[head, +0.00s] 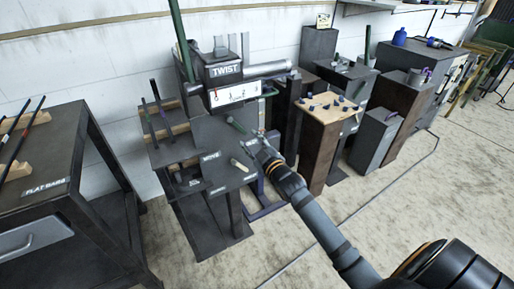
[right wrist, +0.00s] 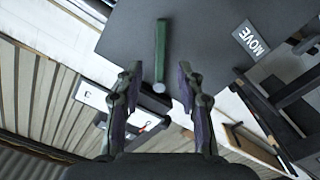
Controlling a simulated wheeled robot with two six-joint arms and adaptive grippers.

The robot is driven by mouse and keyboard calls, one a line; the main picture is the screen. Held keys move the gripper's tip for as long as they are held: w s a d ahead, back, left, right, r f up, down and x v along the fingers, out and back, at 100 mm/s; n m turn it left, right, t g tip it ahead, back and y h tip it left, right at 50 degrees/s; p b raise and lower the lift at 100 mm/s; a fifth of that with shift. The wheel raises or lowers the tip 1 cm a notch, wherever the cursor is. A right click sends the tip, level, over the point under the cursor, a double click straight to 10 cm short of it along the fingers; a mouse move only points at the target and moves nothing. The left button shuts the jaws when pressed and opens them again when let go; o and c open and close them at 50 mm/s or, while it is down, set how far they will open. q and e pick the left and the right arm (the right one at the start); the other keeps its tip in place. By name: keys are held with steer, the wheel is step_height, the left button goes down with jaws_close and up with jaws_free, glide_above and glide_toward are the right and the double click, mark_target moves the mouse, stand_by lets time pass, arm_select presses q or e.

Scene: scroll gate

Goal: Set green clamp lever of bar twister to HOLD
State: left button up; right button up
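The bar twister (head: 222,92) stands against the wall, with a TWIST label on its upper block. Its green clamp lever (head: 238,125) is a short green handle on the dark front panel, and it also shows in the right wrist view (right wrist: 161,50). A MOVE label (right wrist: 251,39) is on the same panel. No HOLD label is readable. My right gripper (head: 258,142) is just right of and below the lever in the head view. In the wrist view its two fingers are spread, with the lever's round end between and slightly ahead of them, apart from both. My left gripper is out of view.
A pale-handled lever (head: 241,165) sits lower on the panel. A tall green bar (head: 182,40) rises at the twister's left. A wooden-topped stand (head: 326,108) is close on the right. A flat-bar rack (head: 45,185) stands left, with open floor in front.

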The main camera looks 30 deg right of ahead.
steer(key=s, duration=0.5)
steer(key=shift+s+d, duration=0.1)
steer(key=shift+s, duration=0.15)
steer(key=shift+f, duration=0.1)
